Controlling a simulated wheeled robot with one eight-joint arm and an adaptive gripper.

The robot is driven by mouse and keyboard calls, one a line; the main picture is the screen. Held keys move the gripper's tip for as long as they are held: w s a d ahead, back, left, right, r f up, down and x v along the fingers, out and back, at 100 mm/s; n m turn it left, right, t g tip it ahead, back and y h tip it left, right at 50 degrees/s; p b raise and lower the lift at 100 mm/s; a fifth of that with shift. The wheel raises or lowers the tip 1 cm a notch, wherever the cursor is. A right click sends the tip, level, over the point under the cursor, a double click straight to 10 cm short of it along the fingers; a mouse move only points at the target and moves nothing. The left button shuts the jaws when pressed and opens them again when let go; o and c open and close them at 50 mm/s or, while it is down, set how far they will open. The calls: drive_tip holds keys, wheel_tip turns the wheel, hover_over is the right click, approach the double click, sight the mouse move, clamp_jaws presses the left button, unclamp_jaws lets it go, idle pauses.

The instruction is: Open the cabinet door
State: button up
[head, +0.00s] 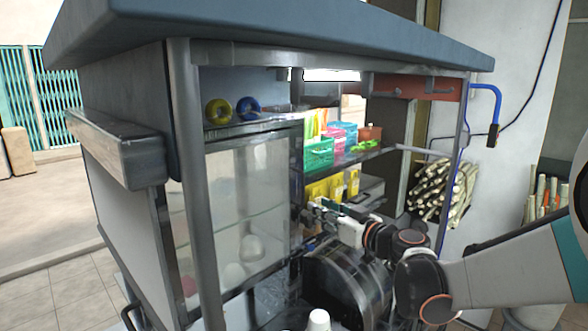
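The cabinet (188,190) is a grey metal stall frame with a blue-grey top. Its glass door (240,190) stands on the left side of the front, with a pale shelf and round white items dimly visible behind the pane. The door looks closed. My arm reaches in from the right, and my gripper (308,214) is at the right edge of the glass door, close to its frame. The fingertips are small and dark against the background, so I cannot tell whether they touch the door or are open.
A dark round machine part (345,285) stands just below my arm. Right of the door, a shelf holds a green basket (318,155) and colourful packets. Cane bundles (440,188) lie behind at right. A white cup (318,320) is at the bottom. Open floor (50,285) lies at left.

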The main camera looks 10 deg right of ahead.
sight(302, 202)
drive_tip(key=shift+t+h, duration=0.3)
drive_tip(key=shift+t, duration=0.1)
drive_tip(key=w, duration=0.4)
drive_tip(key=w+a+p, duration=0.1)
drive_tip(key=w, duration=0.4)
drive_tip(key=w+a+r, duration=0.1)
drive_tip(key=w, duration=0.4)
drive_tip(key=shift+a+r, duration=0.1)
drive_tip(key=shift+a, duration=0.15)
clamp_jaws()
